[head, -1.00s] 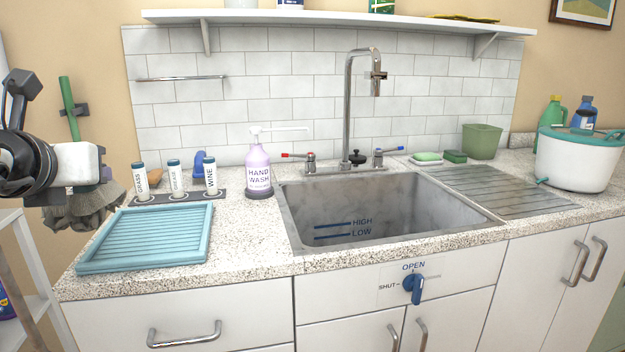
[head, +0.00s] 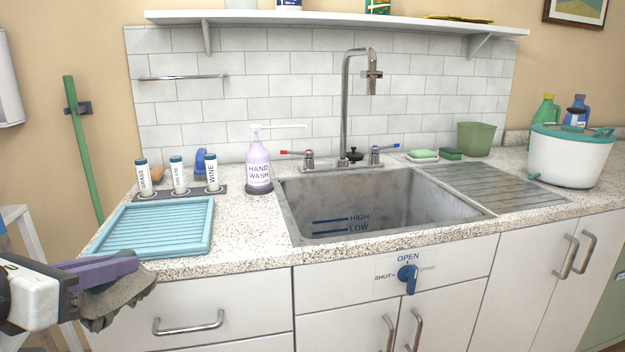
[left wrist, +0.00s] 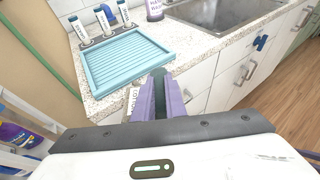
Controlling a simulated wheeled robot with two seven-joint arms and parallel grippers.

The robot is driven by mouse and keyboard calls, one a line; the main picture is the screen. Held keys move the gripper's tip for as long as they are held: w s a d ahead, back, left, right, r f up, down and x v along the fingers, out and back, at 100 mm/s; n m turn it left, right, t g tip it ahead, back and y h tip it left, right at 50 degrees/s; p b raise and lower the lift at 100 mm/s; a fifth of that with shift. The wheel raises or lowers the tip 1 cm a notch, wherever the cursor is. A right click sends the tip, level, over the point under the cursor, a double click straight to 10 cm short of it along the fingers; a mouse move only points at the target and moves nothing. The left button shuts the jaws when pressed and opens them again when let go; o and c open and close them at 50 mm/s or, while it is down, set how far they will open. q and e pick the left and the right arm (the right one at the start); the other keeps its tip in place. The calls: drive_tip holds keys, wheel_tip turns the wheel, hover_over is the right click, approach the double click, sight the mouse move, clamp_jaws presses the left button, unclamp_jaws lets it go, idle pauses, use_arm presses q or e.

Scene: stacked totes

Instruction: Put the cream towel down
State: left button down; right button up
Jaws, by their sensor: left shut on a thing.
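My left gripper (head: 106,276), with purple fingers, is at the lower left of the head view. It is shut on a crumpled grey cloth thing (head: 118,302), which hangs below the fingers in front of the counter. It looks grey rather than cream, with lobes a little like a glove; I cannot tell that it is a towel. No clearly cream towel shows. In the left wrist view the purple fingers (left wrist: 158,100) point toward the counter edge, with a dark strip between them. My right gripper is not in view.
The blue ribbed tray (head: 150,228) lies empty on the speckled counter (head: 245,235). Behind it stand several labelled bottles in a dark rack (head: 180,192) and a hand-wash pump (head: 258,168). The sink (head: 375,200) is empty. A drawer handle (head: 188,323) juts out below the counter.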

use_arm(q)
drive_tip(key=s+d+f+m+g+h, duration=0.2)
drive_tip(key=s+d+f+m+h, duration=0.1)
drive_tip(key=s+f, duration=0.2)
drive_tip(key=s+d+f+m+g+h, duration=0.2)
drive_tip(key=s+d+f+m+h, duration=0.2)
drive_tip(key=f, duration=0.4)
drive_tip(key=shift+s+d+f+m+g, duration=0.15)
drive_tip(key=shift+s+d+m+g, duration=0.15)
drive_tip(key=shift+s+g, duration=0.15)
drive_tip(key=shift+f, duration=0.1)
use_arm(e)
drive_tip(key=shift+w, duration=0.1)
